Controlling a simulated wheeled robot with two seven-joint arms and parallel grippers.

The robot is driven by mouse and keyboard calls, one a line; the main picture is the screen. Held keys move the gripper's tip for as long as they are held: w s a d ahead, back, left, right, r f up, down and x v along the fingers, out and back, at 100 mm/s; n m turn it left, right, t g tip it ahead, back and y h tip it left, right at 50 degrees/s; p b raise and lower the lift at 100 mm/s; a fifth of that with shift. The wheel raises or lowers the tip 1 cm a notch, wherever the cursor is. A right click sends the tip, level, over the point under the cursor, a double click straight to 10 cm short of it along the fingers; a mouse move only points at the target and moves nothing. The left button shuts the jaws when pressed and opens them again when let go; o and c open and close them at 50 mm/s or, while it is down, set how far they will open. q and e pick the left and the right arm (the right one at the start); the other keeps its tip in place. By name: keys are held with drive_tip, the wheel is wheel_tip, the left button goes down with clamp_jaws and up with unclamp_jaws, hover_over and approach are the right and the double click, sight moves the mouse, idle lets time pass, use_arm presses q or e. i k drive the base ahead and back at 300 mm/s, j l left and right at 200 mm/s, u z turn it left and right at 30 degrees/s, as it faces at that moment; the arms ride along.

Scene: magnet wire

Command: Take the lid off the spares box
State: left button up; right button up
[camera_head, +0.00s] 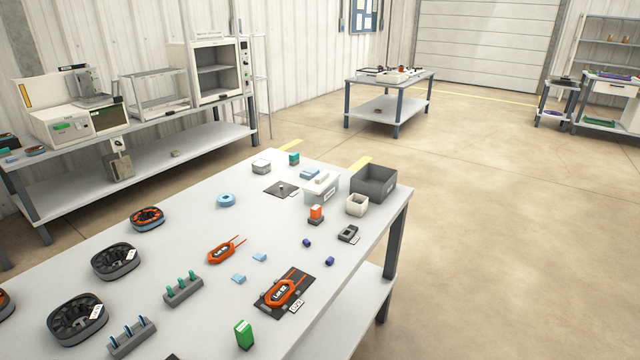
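A whitish box (320,192) with a small label on its front stands near the far end of the near table; it looks like the spares box. A pale lid (313,183) with a raised bar-like handle appears to lie on top of it, closing it. The label is too small to read. Neither of my grippers is in view, and no part of my arms shows.
On the near table (190,230), a grey open bin (373,182) and a small cream box (357,205) stand right of the whitish box. A dark mat (282,189) lies left. Several stators and coils are nearer.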

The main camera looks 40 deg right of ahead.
sight(317, 185)
drive_tip(key=l+u, duration=0.25)
drive_tip(key=l, duration=0.4)
drive_tip(key=l+u, duration=0.3)
drive_tip(key=l, duration=0.35)
drive_tip(key=k+l+u, duration=0.1)
drive_tip(key=l+u, duration=0.15)
drive_tip(key=l, duration=0.4)
